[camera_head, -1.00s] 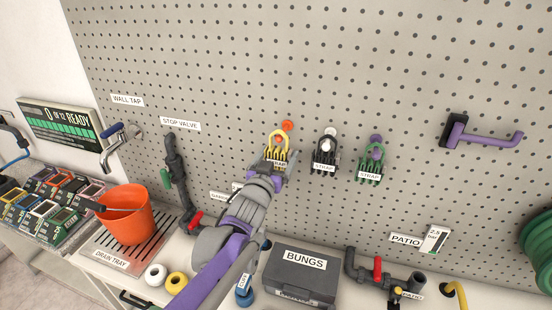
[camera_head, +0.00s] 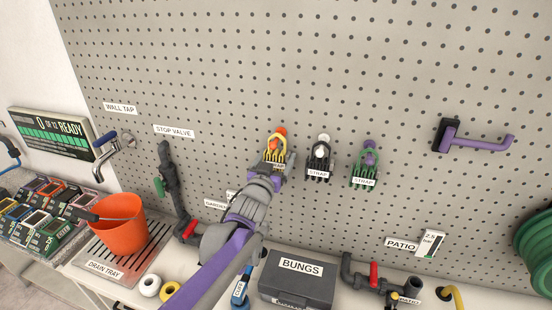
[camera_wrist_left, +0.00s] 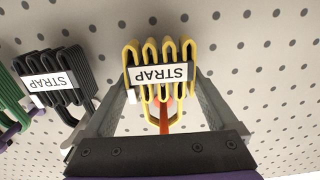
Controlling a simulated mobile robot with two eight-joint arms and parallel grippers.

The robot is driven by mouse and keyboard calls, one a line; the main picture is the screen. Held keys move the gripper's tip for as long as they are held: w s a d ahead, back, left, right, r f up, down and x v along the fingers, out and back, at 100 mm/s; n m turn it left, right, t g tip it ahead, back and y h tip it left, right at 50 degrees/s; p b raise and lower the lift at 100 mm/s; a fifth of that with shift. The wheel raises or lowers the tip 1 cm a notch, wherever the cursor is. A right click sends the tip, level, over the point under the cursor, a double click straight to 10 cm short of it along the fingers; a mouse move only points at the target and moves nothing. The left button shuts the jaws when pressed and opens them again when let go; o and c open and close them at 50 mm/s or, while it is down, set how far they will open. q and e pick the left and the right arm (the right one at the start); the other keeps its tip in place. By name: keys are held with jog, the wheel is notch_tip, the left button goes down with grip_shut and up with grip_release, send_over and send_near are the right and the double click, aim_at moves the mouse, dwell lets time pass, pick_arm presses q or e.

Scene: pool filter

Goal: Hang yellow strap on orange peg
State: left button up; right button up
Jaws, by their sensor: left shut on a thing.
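The yellow strap (camera_head: 269,153) is a bundle of loops with a white STRAP label and a larger loop. My left gripper (camera_head: 273,168) is shut on it, one finger on each side of the bundle, close to the pegboard. The orange peg (camera_head: 281,131) shows at the top of the larger loop in the head view. In the left wrist view the yellow strap (camera_wrist_left: 184,50) lies between the fingers, and the orange peg (camera_wrist_left: 163,120) shows within its loop. I cannot tell whether the strap's weight rests on the peg. My right gripper is not in view.
A black strap (camera_head: 319,164) hangs on a white peg close to the right, and a green strap (camera_head: 365,172) on a purple peg beyond. A purple hook (camera_head: 480,138) sticks out farther right. The BUNGS box (camera_head: 298,285) and orange bucket (camera_head: 122,235) stand below.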

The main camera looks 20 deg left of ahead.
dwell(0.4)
pick_arm(q)
jog(key=o, duration=1.2)
jog(key=shift+c, duration=0.2)
jog(key=s+b, duration=0.1)
jog(key=s, duration=1)
jog(key=s+f+g, duration=1.2)
jog(key=s+f, duration=1.1)
jog(key=s, duration=0.3)
jog(key=shift+s+a+f+y, duration=0.15)
jog(key=shift+s+a+y, duration=0.05)
jog(key=shift+y, duration=0.1)
